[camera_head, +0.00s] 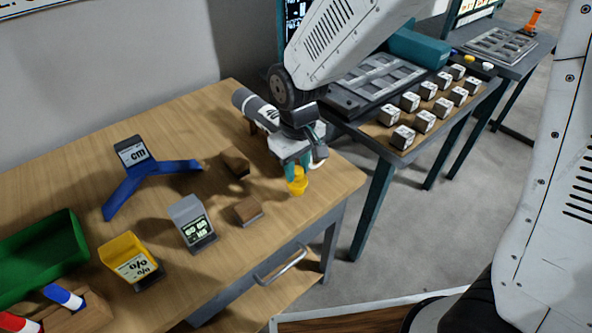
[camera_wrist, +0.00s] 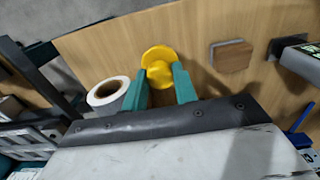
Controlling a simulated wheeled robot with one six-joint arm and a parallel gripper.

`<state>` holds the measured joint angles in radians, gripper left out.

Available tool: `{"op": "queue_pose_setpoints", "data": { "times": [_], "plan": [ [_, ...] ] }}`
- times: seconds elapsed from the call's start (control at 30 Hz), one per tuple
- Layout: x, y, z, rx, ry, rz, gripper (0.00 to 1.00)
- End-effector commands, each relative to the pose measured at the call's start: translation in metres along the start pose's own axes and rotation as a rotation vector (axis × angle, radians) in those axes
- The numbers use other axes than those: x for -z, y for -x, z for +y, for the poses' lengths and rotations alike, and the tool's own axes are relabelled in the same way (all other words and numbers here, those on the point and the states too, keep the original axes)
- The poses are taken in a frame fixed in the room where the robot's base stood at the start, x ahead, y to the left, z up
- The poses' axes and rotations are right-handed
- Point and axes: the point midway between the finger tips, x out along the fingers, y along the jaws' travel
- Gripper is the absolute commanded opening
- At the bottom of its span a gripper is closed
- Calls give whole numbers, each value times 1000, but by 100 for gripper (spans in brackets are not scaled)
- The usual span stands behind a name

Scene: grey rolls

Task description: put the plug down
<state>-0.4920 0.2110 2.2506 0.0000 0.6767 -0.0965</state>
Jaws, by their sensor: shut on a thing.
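The yellow plug (camera_head: 297,182) is between the teal fingers of my gripper (camera_head: 292,168), near the right front corner of the wooden table (camera_head: 215,125). In the wrist view the round yellow head of the plug (camera_wrist: 158,58) shows beyond the fingertips (camera_wrist: 161,84), with wood behind it. My gripper is shut on the plug. The fingers hide part of it, and I cannot tell whether it touches the tabletop.
A white-ended roll (camera_wrist: 108,92) stands close beside one finger. Wooden blocks (camera_head: 248,211), a grey labelled box (camera_head: 192,222), a yellow bin (camera_head: 130,260), a blue stand (camera_head: 150,180) and a green tray (camera_head: 40,255) occupy the table. Bare wood lies between them.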

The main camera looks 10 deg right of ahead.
Motion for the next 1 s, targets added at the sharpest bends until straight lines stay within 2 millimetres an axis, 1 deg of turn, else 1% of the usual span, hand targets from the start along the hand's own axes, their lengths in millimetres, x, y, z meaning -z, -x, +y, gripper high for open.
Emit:
{"op": "queue_pose_setpoints", "data": {
  "times": [0.03,0.13,0.47,0.5,0.53,0.57,0.87,0.97,1.0],
  "plan": [
    [-2,-11,-1,1,1,-9,14],
    [-1,-24,-4,0,7,-6,14],
    [0,-28,-6,0,9,-4,14],
    [0,-27,-5,0,8,-3,39],
    [0,-27,-5,0,8,-3,48],
    [0,-27,-5,0,8,-3,50],
    [0,-25,-4,0,6,-2,50],
    [0,-16,-4,0,6,-1,50],
    [0,-10,-3,0,6,0,50]
  ]
}}
